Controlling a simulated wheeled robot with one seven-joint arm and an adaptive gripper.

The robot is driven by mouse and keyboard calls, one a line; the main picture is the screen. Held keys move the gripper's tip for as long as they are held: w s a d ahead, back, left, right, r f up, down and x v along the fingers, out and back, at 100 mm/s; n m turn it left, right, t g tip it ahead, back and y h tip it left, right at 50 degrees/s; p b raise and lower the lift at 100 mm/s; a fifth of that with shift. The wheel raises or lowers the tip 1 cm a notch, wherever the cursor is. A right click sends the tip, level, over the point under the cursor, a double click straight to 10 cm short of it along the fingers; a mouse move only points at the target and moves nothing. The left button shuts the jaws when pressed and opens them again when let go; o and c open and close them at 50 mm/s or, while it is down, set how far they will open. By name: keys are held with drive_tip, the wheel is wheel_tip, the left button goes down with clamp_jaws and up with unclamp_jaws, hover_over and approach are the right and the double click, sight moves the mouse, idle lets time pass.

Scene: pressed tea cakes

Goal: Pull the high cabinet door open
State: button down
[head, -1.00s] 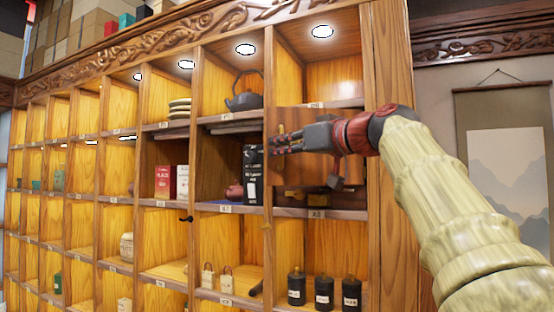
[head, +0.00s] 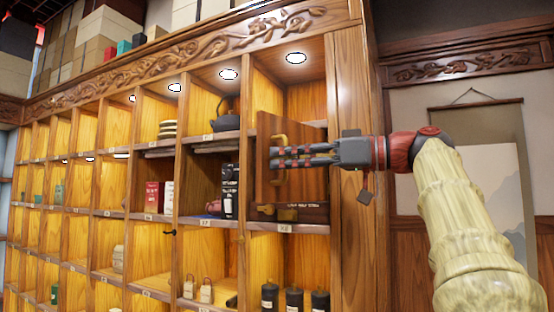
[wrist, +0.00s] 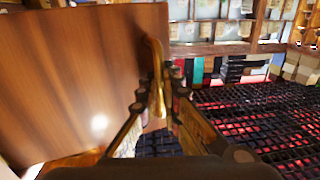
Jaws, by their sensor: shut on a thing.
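The high cabinet door (head: 300,185) is a brown wood panel in the upper right compartment of the shelf wall, standing partly open. It also shows in the wrist view (wrist: 70,80), filling the left side. Its curved brass handle (head: 279,140) is on the door's left part; it also shows in the wrist view (wrist: 156,75). My gripper (head: 273,157) reaches in from the right, with its fingers around the handle. In the wrist view my gripper (wrist: 157,100) has a finger on each side of the handle, shut on it. The fingers hide part of the handle in the head view.
Dark jars (head: 293,299) stand in the compartment below, and a dark kettle (head: 227,112) in one to the upper left. A hanging scroll (head: 490,130) is on the right wall.

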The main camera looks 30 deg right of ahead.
drive_tip(key=shift+s+d, duration=0.3)
drive_tip(key=shift+s, duration=0.3)
drive_tip(key=c, duration=2.3)
unclamp_jaws()
drive_tip(key=v, duration=1.2)
